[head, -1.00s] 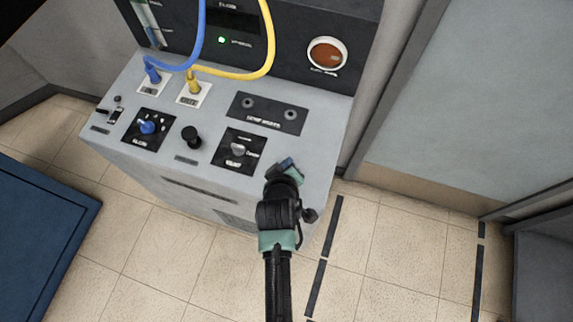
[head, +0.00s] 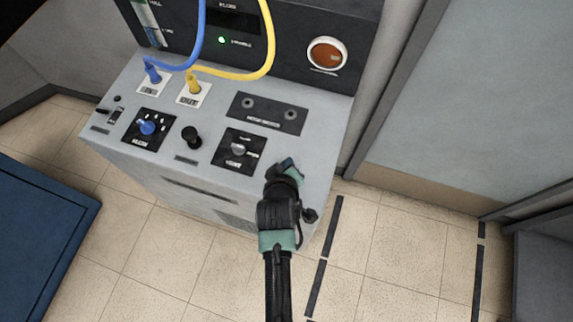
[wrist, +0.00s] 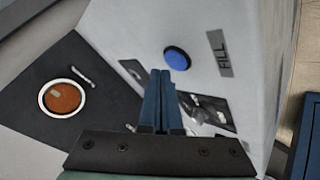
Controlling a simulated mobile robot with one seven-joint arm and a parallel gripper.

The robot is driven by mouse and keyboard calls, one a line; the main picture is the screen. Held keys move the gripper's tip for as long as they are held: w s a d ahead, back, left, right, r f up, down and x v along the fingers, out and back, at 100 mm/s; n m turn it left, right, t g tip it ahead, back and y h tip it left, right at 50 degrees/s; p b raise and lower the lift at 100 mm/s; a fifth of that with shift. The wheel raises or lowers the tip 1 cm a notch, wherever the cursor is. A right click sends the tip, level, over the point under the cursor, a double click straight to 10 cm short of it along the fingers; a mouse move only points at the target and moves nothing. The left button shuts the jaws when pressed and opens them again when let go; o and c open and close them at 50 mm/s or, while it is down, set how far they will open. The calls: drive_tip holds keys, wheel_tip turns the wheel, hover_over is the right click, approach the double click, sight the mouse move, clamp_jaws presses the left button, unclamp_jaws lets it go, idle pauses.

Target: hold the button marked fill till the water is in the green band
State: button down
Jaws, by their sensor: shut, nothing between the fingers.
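The blue round fill button (wrist: 177,58) sits on the pale console surface in the wrist view, beside a dark label (wrist: 220,53) reading FILL. My gripper (wrist: 161,72) is shut and empty, its two blue fingers together. The fingertips appear just short of the button in the picture; I cannot tell whether they touch it. In the head view my gripper (head: 290,166) is at the right part of the console top, and my arm hides the button. A narrow upright gauge (head: 148,22) with a green part is at the upper left; its water level is too small to read.
The grey console (head: 200,170) carries a blue knob (head: 147,128), a black knob (head: 190,134) and a grey knob (head: 238,149). Blue (head: 198,40) and yellow (head: 268,45) cables arch over its back. An orange round lamp (head: 327,54) is on the back panel.

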drive_tip(key=shift+f, duration=0.1)
drive_tip(key=shift+f, duration=0.3)
